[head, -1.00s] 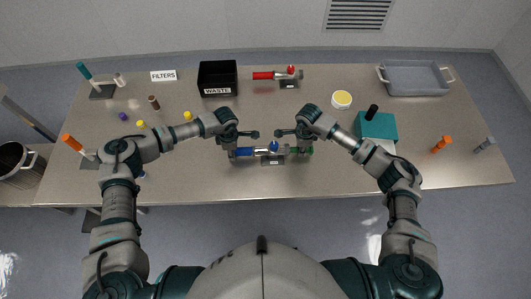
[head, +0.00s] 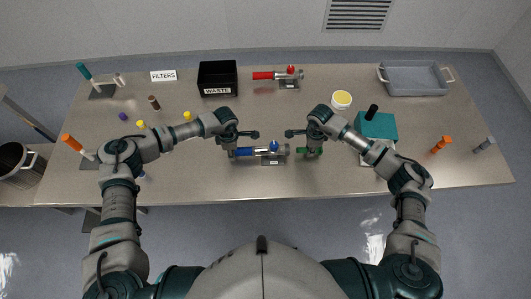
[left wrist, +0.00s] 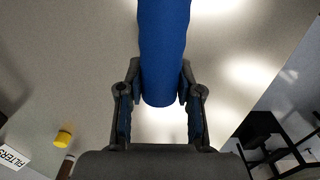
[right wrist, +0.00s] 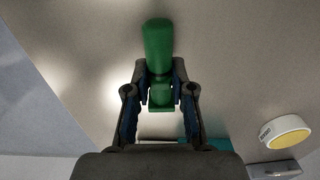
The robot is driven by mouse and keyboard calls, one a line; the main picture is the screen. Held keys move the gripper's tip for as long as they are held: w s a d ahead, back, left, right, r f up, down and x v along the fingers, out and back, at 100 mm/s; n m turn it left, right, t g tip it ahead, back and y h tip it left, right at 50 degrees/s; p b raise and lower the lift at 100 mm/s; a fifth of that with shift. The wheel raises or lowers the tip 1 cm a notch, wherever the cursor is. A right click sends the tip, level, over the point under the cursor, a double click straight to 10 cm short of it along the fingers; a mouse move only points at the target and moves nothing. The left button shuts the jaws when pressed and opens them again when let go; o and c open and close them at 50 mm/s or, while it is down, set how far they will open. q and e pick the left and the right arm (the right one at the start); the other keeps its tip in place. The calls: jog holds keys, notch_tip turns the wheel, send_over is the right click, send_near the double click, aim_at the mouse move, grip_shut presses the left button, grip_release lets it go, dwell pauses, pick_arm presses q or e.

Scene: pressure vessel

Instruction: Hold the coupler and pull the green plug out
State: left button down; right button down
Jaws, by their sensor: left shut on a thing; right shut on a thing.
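The coupler is a metal body (head: 268,151) with a blue end (head: 244,152) and a blue knob (head: 273,146), lying on a small stand on the table. My left gripper (head: 232,153) is shut on the blue end, which also fills the middle of the left wrist view (left wrist: 162,50). The green plug (head: 312,151) is to the right of the coupler, apart from it with a gap. My right gripper (head: 309,152) is shut on the plug, which shows between its fingers in the right wrist view (right wrist: 158,50).
A second coupler with a red end (head: 263,75) stands at the back. A black waste bin (head: 217,65), a grey tray (head: 413,92), a yellow-topped tub (head: 341,99) and a teal box (head: 388,127) are around. The front table strip is clear.

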jog(key=shift+r, duration=4.5)
pick_arm(q)
jog(key=c, duration=0.7)
grip_release()
notch_tip(320, 180, up, 12)
jog(key=shift+f, duration=0.15)
pick_arm(e)
jog(key=shift+s, duration=0.1)
